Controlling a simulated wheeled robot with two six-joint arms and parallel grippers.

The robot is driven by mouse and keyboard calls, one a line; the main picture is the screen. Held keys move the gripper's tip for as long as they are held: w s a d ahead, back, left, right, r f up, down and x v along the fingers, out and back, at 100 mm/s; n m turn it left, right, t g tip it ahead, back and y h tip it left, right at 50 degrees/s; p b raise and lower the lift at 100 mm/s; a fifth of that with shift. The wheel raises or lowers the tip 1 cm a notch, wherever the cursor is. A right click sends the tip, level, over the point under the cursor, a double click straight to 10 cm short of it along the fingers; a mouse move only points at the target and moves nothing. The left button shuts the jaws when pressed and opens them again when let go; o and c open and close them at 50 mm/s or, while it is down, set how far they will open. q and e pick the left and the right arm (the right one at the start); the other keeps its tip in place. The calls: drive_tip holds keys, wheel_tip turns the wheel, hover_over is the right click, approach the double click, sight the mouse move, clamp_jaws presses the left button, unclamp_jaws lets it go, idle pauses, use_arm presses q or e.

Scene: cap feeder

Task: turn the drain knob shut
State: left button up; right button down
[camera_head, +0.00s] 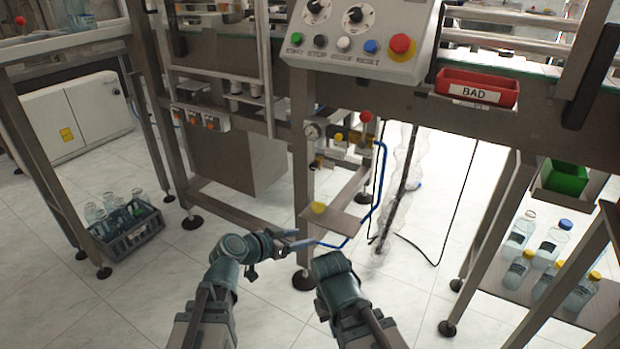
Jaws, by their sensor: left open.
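A small round yellow knob (318,207) sits at the left end of a brown-grey plate low on the machine frame; I cannot tell for sure that it is the drain knob, nor its turn position. Above it are a round gauge (312,131) and fittings with yellow parts (340,138) and a red ball-topped lever (365,117). My left gripper (300,239) is open and empty, below and left of the yellow knob, apart from it. My right arm ends in a dark wrist just right of it; its fingers are hidden.
A blue hose (379,180) loops down beside the plate to near my left gripper. A frame leg (303,190) stands close behind. A control panel (362,38) and red BAD bin (477,88) are above. A bottle crate (128,236) is on the left floor; front floor is clear.

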use_arm(q)
drive_tip(key=w+a+r+t+h, duration=0.1)
drive_tip(key=w+r+t, duration=0.25)
drive_tip(key=r, duration=0.25)
drive_tip(key=t+y, duration=0.1)
drive_tip(key=t, duration=0.2)
approach(312, 167)
drive_tip(key=x, duration=0.8)
drive_tip(key=shift+w+d, duration=0.2)
drive_tip(key=shift+w, duration=0.05)
clamp_jaws()
